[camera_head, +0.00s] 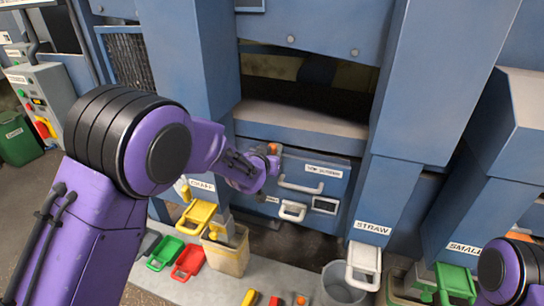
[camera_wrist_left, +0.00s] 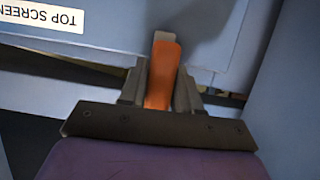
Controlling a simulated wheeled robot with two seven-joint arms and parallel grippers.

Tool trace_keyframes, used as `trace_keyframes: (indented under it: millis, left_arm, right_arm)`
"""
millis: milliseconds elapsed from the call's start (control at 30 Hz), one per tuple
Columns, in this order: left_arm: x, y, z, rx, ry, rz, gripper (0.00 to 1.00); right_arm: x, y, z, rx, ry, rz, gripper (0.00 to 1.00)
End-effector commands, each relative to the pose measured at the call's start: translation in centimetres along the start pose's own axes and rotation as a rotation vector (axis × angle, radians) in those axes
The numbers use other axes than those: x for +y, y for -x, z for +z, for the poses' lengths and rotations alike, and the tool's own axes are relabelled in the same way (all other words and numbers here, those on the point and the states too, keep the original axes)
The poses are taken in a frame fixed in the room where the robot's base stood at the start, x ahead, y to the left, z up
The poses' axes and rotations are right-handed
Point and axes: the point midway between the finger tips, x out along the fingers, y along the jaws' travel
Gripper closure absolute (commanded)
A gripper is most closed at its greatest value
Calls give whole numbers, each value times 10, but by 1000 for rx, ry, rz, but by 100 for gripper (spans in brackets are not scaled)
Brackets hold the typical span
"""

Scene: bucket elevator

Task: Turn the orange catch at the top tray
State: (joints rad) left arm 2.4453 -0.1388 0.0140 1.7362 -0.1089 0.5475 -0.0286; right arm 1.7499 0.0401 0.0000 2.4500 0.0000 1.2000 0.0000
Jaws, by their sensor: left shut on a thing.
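The top tray (camera_head: 338,187) is a blue drawer front with a white handle (camera_head: 300,187) and a white label; the wrist view reads "TOP SCREEN" (camera_wrist_left: 45,14). The orange catch (camera_head: 274,148) is at the tray's upper left corner. My left gripper (camera_head: 262,163) reaches it from the left and covers most of it. In the left wrist view the orange catch (camera_wrist_left: 163,72) lies between the two dark fingers (camera_wrist_left: 160,88), which are shut on it. A pale grey tip shows beyond it. My right gripper is out of view; only a right arm joint shows at the lower right.
A blue column stands left of the tray, and another with a STRAW chute (camera_head: 372,228) stands right. A dark opening lies above the tray.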

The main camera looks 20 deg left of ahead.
Motion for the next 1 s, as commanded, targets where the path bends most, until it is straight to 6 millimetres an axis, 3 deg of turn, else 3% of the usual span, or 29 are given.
trace_keyframes:
  millis: [600, 633, 700, 1000]
  left_arm:
    - [0, 0, 1, -2, -40, -15, 98]
    - [0, 0, 1, -2, -40, -15, 61]
    - [0, 0, 1, -2, -40, -15, 47]
    - [0, 3, 1, 0, -38, -16, 47]
  right_arm:
    - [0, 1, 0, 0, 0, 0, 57]
    - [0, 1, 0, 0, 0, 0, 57]
    - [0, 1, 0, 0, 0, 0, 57]
    - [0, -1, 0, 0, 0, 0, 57]
